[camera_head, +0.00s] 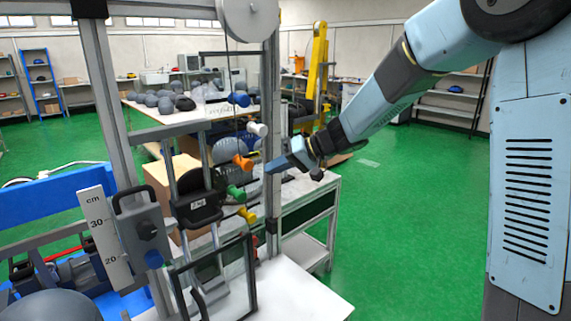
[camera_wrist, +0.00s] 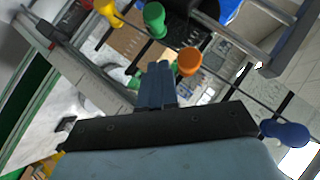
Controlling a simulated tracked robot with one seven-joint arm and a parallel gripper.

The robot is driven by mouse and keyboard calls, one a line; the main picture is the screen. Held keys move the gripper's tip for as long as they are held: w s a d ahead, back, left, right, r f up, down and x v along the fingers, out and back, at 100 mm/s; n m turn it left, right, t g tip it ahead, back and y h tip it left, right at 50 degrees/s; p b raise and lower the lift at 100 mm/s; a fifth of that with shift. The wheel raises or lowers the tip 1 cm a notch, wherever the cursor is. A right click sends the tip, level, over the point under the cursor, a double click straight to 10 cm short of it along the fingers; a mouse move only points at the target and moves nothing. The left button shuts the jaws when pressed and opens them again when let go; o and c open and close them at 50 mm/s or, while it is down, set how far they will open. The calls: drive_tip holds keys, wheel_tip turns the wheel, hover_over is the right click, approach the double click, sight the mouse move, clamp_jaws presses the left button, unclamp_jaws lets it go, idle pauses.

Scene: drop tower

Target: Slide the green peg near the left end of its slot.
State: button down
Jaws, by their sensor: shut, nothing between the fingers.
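The green peg (camera_head: 236,192) sticks out from the tower in the head view, below the orange peg (camera_head: 243,162) and above the yellow peg (camera_head: 246,215). In the wrist view the green peg (camera_wrist: 154,18) is at the top, beyond my fingertips, with its round head showing. I cannot make out its slot or where along it the peg sits. My gripper (camera_head: 271,167) is shut and empty, to the right of the pegs. In the wrist view my gripper (camera_wrist: 158,70) points up the picture, with the orange peg (camera_wrist: 188,61) just right of its tips. The fingers appear apart from the green peg.
A white peg (camera_head: 257,129) and a blue peg (camera_head: 238,99) are higher on the tower. A grey tower post (camera_head: 271,110) stands close to my fingers. A black-framed panel (camera_head: 250,275) stands low in front. The green floor (camera_head: 400,220) to the right is clear.

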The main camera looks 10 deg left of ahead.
sight(237, 194)
drive_tip(key=s+a+f, duration=0.1)
drive_tip(key=a+f, duration=0.4)
drive_tip(key=shift+s+a, duration=0.2)
drive_tip(key=shift+s, duration=0.2)
